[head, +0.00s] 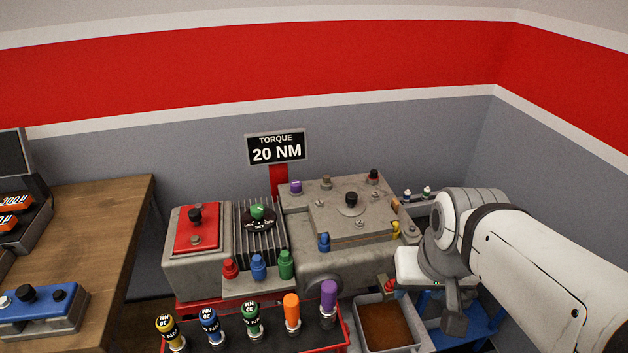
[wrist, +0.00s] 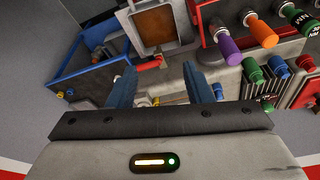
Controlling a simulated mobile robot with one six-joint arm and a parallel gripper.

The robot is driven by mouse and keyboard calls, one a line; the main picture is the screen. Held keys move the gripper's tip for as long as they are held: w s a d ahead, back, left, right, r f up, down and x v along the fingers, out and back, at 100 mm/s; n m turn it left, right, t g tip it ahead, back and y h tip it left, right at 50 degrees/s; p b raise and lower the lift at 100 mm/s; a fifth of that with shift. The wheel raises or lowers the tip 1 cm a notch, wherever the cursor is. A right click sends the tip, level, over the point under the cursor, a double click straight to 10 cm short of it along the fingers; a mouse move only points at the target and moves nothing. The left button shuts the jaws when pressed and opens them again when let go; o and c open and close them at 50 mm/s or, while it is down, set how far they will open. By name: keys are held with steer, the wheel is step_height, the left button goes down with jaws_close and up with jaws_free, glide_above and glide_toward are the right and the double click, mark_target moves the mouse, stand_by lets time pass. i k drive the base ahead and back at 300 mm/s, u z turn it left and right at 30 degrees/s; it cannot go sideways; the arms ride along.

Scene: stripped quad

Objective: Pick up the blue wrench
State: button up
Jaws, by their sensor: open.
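The blue wrench (head: 210,325) appears to be the blue-topped tool with an NM label in the front red rack. It stands upright between a yellow tool (head: 168,327) and a green one (head: 251,318). I cannot make it out in the wrist view. My gripper (wrist: 157,76) is open, with its two dark blue fingers apart and nothing between them. In the head view my arm is at the right, well to the right of the blue wrench, and the fingers cannot be made out clearly.
An orange tool (head: 292,311) and a purple tool (head: 328,303) share the red rack. A brown-bottomed tray (head: 385,325) lies between the rack and my arm. Behind the rack stands a grey machine block (head: 330,260) with coloured fittings. A wooden table (head: 105,215) is at the left.

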mark_target(209, 321)
steer(key=u, duration=1.45)
steer(key=k, duration=0.4)
steer(key=i, duration=0.6)
steer(key=u, duration=0.25)
